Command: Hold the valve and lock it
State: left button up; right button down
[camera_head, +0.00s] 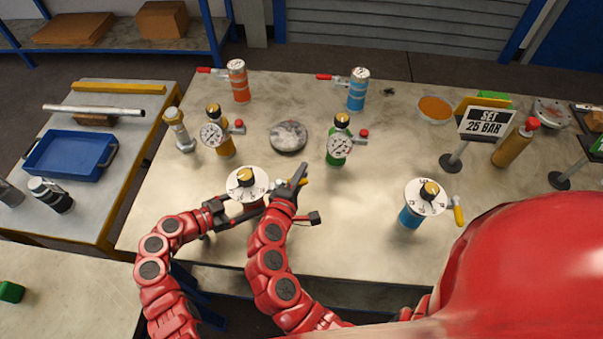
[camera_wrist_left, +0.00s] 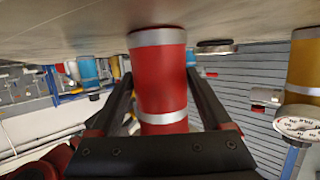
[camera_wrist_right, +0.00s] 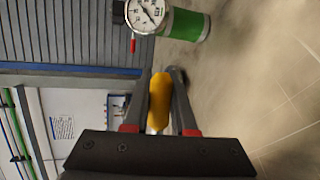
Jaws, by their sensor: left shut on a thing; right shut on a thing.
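The valve is a red cylinder with silver bands (camera_wrist_left: 160,80), upright on the table. In the head view its white dial top (camera_head: 240,187) carries a black and yellow knob. My left gripper (camera_head: 238,210) comes in from the left and is shut around the red body; in the left wrist view its two fingers stand on either side of it. My right gripper (camera_head: 297,178) is just right of the dial, shut on a yellow lever (camera_wrist_right: 159,98). The lever shows between the fingers in the right wrist view. Where the lever joins the valve is hidden.
A green gauge vessel (camera_head: 338,147) stands just beyond my right gripper, a yellow gauge vessel (camera_head: 221,147) beyond the left. A blue dial valve (camera_head: 408,218) stands at right. A "SET 25 BAR" sign (camera_head: 485,123) is farther right. The table's front middle is clear.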

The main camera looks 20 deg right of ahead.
jog(key=shift+a, duration=0.1)
dwell(0.5)
jog(key=shift+s+m+g+h, duration=0.65)
jog(key=shift+m+g+h, duration=0.35)
jog(key=shift+m+g, duration=0.15)
jog(key=shift+s+m+g+h, duration=0.65)
jog(key=shift+m+g+h, duration=0.35)
jog(key=shift+m+g, duration=0.15)
jog(key=c, duration=0.7)
grip_release()
jog(key=v, duration=0.7)
jog(key=shift+s+a, duration=0.15)
